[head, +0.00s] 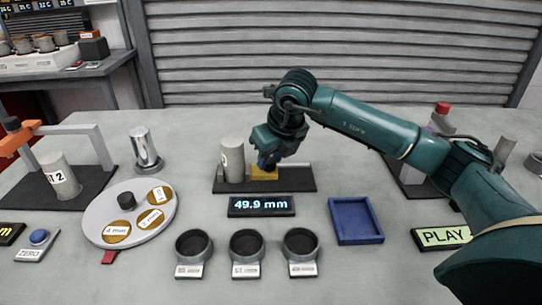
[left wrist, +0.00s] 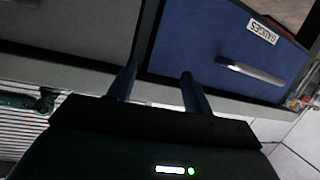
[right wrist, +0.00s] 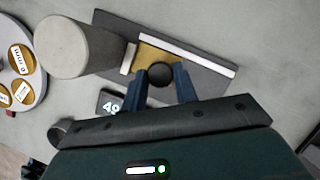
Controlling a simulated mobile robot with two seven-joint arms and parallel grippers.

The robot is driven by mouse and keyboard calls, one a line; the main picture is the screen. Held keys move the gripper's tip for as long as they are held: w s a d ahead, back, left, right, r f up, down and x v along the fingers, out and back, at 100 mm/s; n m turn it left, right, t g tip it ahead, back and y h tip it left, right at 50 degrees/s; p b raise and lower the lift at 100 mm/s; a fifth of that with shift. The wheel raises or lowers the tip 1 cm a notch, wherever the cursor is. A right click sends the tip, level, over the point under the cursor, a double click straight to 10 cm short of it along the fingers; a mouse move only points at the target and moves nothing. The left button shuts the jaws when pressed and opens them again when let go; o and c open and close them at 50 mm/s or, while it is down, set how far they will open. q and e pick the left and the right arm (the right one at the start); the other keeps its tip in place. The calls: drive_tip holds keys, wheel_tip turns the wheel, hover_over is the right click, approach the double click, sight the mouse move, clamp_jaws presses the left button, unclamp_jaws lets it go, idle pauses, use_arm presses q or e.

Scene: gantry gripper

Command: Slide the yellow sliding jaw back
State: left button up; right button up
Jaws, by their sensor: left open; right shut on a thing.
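The yellow sliding jaw (head: 264,174) sits on the rail of the dark caliper base (head: 295,184) at the middle of the table. It also shows in the right wrist view (right wrist: 151,57), with a dark round knob (right wrist: 160,75) on it. My right gripper (head: 267,163) is shut on the knob, its blue fingers on both sides of it in the right wrist view (right wrist: 166,82). A grey cylinder (head: 233,158) stands at the left of the jaw. The display (head: 261,206) reads 49.9 mm. My left gripper (left wrist: 158,85) is open and empty before a blue drawer marked GAUGES (left wrist: 235,45).
Three dark cups (head: 246,244) stand in front of the display. A blue tray (head: 356,220) lies to the right, and a round plate with labelled discs (head: 127,213) to the left. A metal cylinder (head: 144,148) stands behind the plate. My right arm spans the right side.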

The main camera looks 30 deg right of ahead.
clamp_jaws()
drive_tip(key=shift+d, duration=0.1)
drive_tip(key=d, duration=0.1)
drive_tip(key=s+d, duration=0.1)
drive_tip(key=d+b, duration=0.1)
drive_tip(key=shift+s+d, duration=0.3)
drive_tip(key=shift+s, duration=0.05)
drive_tip(key=o, duration=0.8)
unclamp_jaws()
drive_tip(key=shift+d, duration=0.1)
drive_tip(key=shift+c, duration=0.2)
